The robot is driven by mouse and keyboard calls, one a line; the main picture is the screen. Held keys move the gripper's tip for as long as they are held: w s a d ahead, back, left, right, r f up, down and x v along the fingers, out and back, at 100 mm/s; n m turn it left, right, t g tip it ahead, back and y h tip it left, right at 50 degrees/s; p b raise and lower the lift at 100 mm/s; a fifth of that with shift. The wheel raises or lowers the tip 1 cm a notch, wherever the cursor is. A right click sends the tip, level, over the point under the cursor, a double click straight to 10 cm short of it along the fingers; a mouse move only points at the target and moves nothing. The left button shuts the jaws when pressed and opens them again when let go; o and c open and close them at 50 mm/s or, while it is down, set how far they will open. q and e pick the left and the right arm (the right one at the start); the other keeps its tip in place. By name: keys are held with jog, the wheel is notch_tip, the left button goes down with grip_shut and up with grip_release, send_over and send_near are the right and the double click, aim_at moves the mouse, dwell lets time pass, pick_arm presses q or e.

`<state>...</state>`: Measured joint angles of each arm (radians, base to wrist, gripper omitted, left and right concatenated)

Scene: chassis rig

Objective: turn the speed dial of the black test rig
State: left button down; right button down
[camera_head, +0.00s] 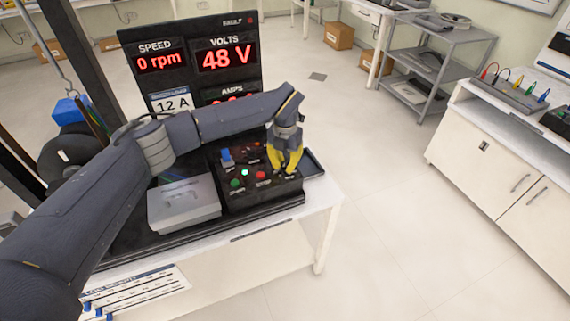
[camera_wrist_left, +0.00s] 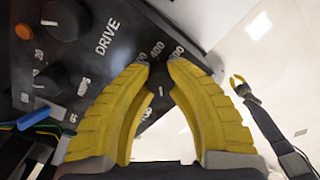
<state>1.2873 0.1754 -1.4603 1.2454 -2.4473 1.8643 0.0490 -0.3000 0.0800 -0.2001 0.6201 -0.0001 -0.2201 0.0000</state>
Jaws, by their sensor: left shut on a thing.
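The black test rig's control box (camera_head: 236,200) sits on a white bench, with a blue-capped switch, a green button and red buttons on its top. In the left wrist view the dark dial (camera_wrist_left: 160,92) shows between the fingers (camera_wrist_left: 160,70), beside a printed scale with numbers such as 400. The display panel (camera_head: 195,60) reads 0 rpm and 48 V. My right gripper (camera_wrist_left: 238,82) shows small in the left wrist view.
A grey box (camera_head: 183,205) lies left of the control box. In the left wrist view a large black knob (camera_wrist_left: 62,85) sits near the DRIVE label. A shelf cart (camera_head: 440,60) and a white cabinet (camera_head: 500,160) stand at the right, with clear floor between.

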pick_arm(q)
jog(key=m, duration=0.4)
jog(key=shift+r, duration=0.1)
jog(key=m, duration=0.4)
jog(key=shift+m, duration=0.4)
jog(key=m, duration=0.4)
jog(key=shift+m, duration=2.2)
jog(key=c, duration=1.1)
grip_release()
